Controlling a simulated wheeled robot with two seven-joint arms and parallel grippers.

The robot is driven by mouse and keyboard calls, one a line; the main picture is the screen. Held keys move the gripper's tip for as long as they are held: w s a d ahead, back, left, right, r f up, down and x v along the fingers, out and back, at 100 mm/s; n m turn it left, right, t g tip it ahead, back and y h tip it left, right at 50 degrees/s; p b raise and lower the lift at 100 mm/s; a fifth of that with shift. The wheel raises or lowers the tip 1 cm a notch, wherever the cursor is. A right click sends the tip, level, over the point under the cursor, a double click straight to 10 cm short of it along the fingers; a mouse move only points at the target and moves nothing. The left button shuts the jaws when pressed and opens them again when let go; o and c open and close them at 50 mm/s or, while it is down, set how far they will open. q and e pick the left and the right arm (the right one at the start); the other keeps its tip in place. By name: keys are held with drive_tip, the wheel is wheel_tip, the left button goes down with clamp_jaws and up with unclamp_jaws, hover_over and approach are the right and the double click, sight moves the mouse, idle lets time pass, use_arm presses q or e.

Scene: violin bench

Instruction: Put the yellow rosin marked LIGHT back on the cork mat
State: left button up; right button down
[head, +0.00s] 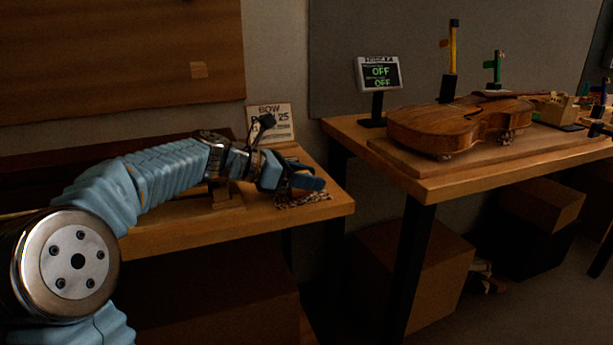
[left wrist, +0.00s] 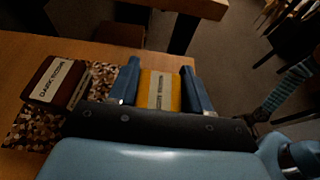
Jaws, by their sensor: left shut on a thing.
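My left gripper (head: 298,183) reaches over the front right corner of the left bench in the head view. In the left wrist view the gripper (left wrist: 162,88) is shut on the yellow rosin (left wrist: 170,88), which has a pale label too small to read surely. The speckled cork mat (left wrist: 28,128) lies on the bench to the left of the gripper in that view; its edge also shows below the gripper in the head view (head: 309,199). A dark red-brown rosin (left wrist: 46,78) with a pale label sits on the mat.
A sign card (head: 283,122) stands at the back of the left bench (head: 250,226). The bench edge is close to the gripper. Across a gap, the right bench (head: 440,185) holds a violin (head: 435,125) and a small display (head: 379,74) reading OFF.

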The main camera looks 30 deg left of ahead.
use_arm(q)
drive_tip(key=shift+f, duration=0.4)
idle(0.8)
drive_tip(key=o, duration=1.1)
drive_tip(key=v, duration=1.3)
drive_tip(key=shift+s+a+r, duration=0.15)
drive_tip(key=shift+a, duration=0.05)
drive_tip(key=shift+s+a, duration=0.1)
drive_tip(key=shift+s, duration=0.05)
